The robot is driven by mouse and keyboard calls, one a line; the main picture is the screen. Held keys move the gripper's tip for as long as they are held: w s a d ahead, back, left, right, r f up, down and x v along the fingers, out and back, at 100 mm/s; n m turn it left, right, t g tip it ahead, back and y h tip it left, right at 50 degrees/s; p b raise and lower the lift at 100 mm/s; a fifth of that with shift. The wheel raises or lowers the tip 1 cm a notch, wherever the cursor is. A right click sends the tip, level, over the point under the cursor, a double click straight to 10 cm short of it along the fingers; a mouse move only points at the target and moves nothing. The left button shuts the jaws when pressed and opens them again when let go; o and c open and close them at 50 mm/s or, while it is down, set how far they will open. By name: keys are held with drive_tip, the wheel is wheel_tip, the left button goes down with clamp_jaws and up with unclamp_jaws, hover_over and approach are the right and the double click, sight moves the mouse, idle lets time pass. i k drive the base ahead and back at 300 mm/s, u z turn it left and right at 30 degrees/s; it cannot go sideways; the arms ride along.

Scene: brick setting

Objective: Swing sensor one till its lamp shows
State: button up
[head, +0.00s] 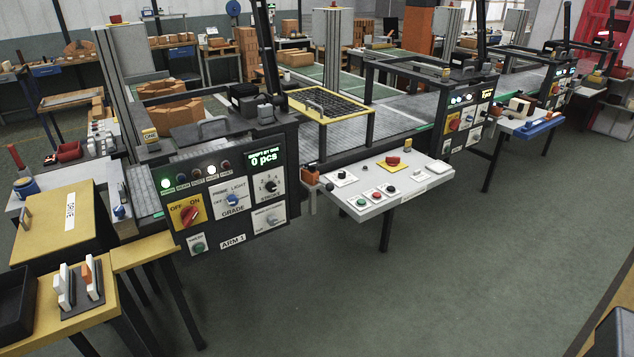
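I cannot tell for sure which part is sensor one, and its lamp cannot be made out. A small yellow-labelled block (150,135) stands at the left end of the near conveyor, its label too small to read surely. The near control panel (232,226), marked ARM 1, stands in front of the conveyor. Its display (264,159) reads 0 pcs. In its lamp row, the leftmost lamp (166,183) glows whitish green and another near the right looks pale. My gripper is not in view.
A grey button console (385,187) juts out right of the panel. A yellow cabinet (62,221) and a small table with switch-like pieces (80,284) stand at the left. A second panel (467,118) is farther right. The green floor (430,280) in front is clear.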

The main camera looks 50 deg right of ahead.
sight(312, 178)
drive_tip(key=z, duration=4.05)
drive_tip(key=i, duration=0.1)
drive_tip(key=u, duration=3)
